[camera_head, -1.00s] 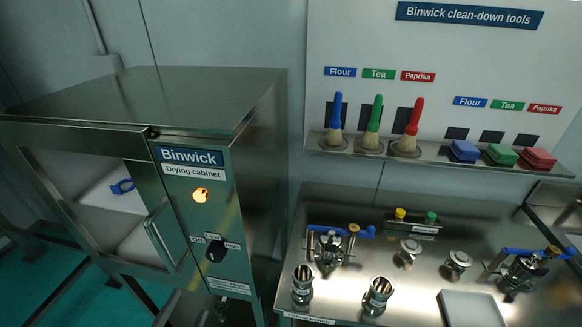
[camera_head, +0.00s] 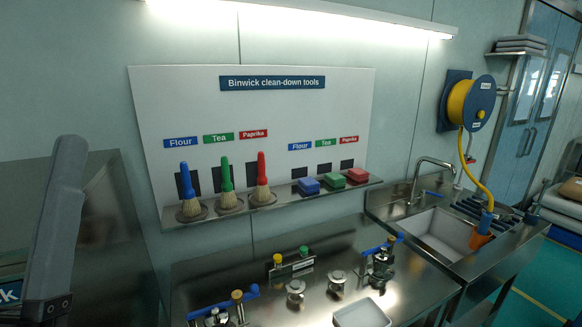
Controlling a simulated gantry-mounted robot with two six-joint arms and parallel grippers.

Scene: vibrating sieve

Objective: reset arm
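A grey upright piece of my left arm shows at the left edge of the view, in front of the steel drying cabinet (camera_head: 115,255). Neither gripper's fingertips can be seen. The tool board (camera_head: 345,95) hangs on the wall. Its shelf holds a blue brush (camera_head: 188,190), a green brush (camera_head: 228,187) and a red brush (camera_head: 262,182).
Below the board a steel bench (camera_head: 225,268) carries metal fittings, a blue-handled clamp (camera_head: 380,262) and a pale tray (camera_head: 361,314). To the right are a sink (camera_head: 440,232) and a yellow hose reel (camera_head: 470,102). Blue doors (camera_head: 540,85) stand at the far right.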

